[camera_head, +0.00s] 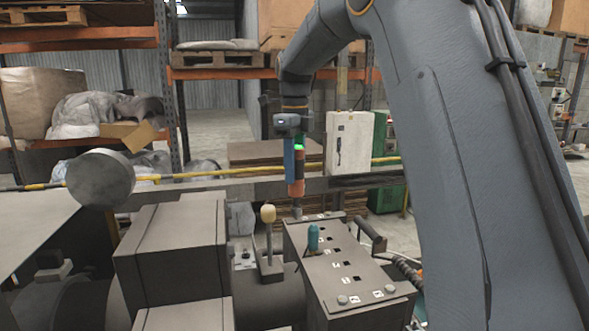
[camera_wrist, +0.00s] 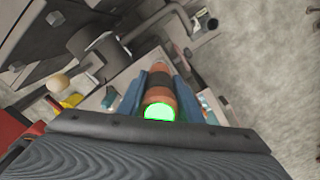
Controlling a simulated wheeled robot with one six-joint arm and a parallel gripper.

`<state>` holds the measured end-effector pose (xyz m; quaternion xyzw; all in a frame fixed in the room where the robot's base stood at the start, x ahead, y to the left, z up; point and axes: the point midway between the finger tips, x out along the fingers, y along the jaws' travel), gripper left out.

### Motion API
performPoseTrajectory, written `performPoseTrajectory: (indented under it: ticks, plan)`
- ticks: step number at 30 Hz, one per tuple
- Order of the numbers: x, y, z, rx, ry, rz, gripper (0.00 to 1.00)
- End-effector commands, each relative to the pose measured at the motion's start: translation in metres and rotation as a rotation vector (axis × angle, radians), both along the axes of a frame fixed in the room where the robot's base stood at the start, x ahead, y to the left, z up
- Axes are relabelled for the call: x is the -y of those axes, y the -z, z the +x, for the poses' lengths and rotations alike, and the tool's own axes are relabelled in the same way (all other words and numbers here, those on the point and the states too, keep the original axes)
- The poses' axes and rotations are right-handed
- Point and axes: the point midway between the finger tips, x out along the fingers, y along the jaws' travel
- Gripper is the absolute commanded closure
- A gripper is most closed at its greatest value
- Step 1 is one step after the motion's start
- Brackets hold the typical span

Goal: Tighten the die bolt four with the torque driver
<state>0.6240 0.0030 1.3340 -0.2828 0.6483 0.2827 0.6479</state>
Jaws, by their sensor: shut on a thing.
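My gripper (camera_head: 294,170) is shut on the torque driver (camera_head: 297,186), an orange and dark tool with a lit green end. The driver hangs about upright, with its tip near the far end of the dark die block (camera_head: 326,271). I cannot tell whether the tip touches a bolt. The block's top has a row of dark square openings, small white labels too small to read, and round bolt heads (camera_head: 342,299) at the near end. In the wrist view, the driver (camera_wrist: 158,88) lies between my two blue fingers. Which bolt is four is unclear.
A teal piece (camera_head: 313,238) stands on the block's top, near the driver. A lever with a cream knob (camera_head: 268,214) rises left of the block, beside large dark boxes (camera_head: 178,250). A dark handle (camera_head: 371,235) sticks out at right. A white box (camera_head: 349,141) stands behind.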

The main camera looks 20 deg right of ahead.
Motion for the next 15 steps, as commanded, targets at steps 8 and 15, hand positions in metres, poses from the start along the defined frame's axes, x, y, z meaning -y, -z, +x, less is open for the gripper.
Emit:
performPoseTrajectory:
  ticks: [8, 15]
  plan:
    - [0.0, 0.0021, 0.0001, 0.001, 0.0, 0.0, 0.95]
    - [0.0, 0.0046, 0.0001, 0.001, 0.0, 0.0, 0.95]
